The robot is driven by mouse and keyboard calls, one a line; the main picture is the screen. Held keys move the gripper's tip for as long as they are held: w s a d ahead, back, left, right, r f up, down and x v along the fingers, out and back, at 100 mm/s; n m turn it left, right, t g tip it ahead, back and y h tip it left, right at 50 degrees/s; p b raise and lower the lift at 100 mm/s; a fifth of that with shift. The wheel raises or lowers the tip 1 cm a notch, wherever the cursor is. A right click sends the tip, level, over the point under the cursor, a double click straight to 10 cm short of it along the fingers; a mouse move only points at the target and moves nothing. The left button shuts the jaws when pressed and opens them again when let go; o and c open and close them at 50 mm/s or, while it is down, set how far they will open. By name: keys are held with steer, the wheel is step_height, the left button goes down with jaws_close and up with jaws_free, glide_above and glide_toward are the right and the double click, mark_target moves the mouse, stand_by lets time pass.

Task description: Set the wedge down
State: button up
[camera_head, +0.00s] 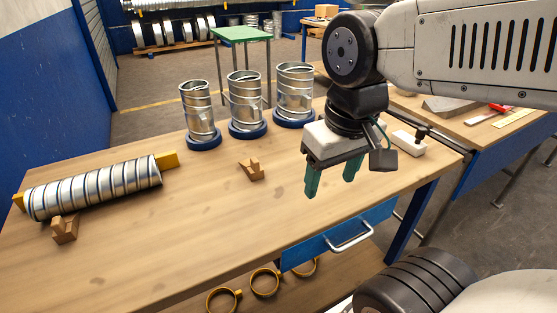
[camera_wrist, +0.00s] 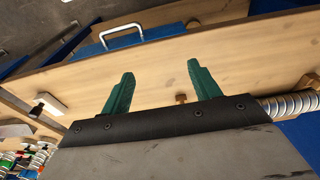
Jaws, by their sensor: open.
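A small brown wooden wedge (camera_head: 252,169) sits on the tabletop (camera_head: 180,215) near the middle of the bench. A second wooden wedge (camera_head: 65,229) stands against the near side of the lying spiral duct (camera_head: 95,186), at its left end. My gripper (camera_head: 330,187) is open and empty above the right part of the bench, to the right of the middle wedge and apart from it. In the wrist view my green fingers (camera_wrist: 160,70) are spread with nothing between them. The middle wedge (camera_wrist: 181,98) shows partly beside the right finger, and the other wedge (camera_wrist: 308,80) is at the right edge.
Three upright duct pieces (camera_head: 245,100) stand in blue bases along the back edge. A yellow block (camera_head: 168,160) is by the duct's right end. A white block (camera_head: 408,143) lies right of my gripper. A blue drawer (camera_head: 310,255) is below. The front middle tabletop is clear.

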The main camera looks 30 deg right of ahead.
steer(key=w+f+t, duration=0.1)
steer(key=w+f, duration=0.1)
steer(key=w, duration=1)
steer(key=t, duration=0.2)
glide_above(252, 162)
steer(key=s, duration=0.2)
step_height(252, 162, down, 6)
steer(key=x, duration=0.6)
steer(key=d+x, duration=0.1)
steer(key=x, duration=0.2)
steer(key=shift+w+r, duration=0.15)
steer(key=shift+w, duration=0.2)
steer(key=c, duration=1.2)
steer(key=shift+r, duration=0.1)
